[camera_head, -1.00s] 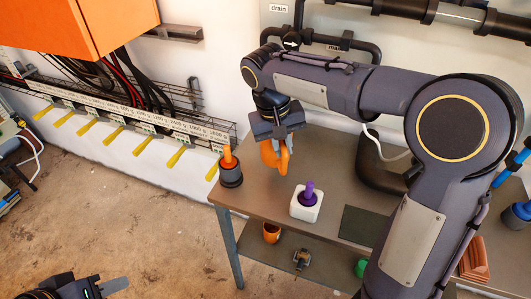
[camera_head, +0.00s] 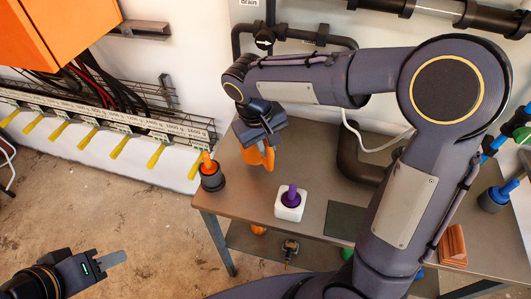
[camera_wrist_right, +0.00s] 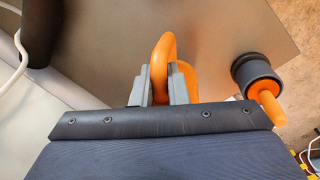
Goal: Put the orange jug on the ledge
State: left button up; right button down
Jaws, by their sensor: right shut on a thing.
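The orange jug (camera_head: 258,155) is in my right gripper (camera_head: 262,136), over the back left part of the brown table (camera_head: 330,205). In the right wrist view, the fingers (camera_wrist_right: 161,88) are shut on the jug's looped handle (camera_wrist_right: 164,52). The jug's body is partly hidden behind the gripper, and I cannot tell whether it touches the tabletop. My left gripper (camera_head: 111,261) is low at the left, over the floor and away from the table; its finger opening does not show clearly. I cannot tell which surface is the ledge.
A dark pot with an orange handle (camera_head: 211,174) stands at the table's left corner. A white block with a purple-handled piece (camera_head: 290,204) stands in front of the jug. A wire tray (camera_head: 185,125) runs along the left wall. A black pipe (camera_head: 360,165) stands behind.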

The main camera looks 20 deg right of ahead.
aim_at(266, 162)
jog(key=shift+f, duration=1.9)
jog(key=shift+f, duration=0.2)
jog(key=c, duration=1.4)
grip_release()
jog(key=shift+c, duration=0.2)
jog(key=shift+r, duration=0.2)
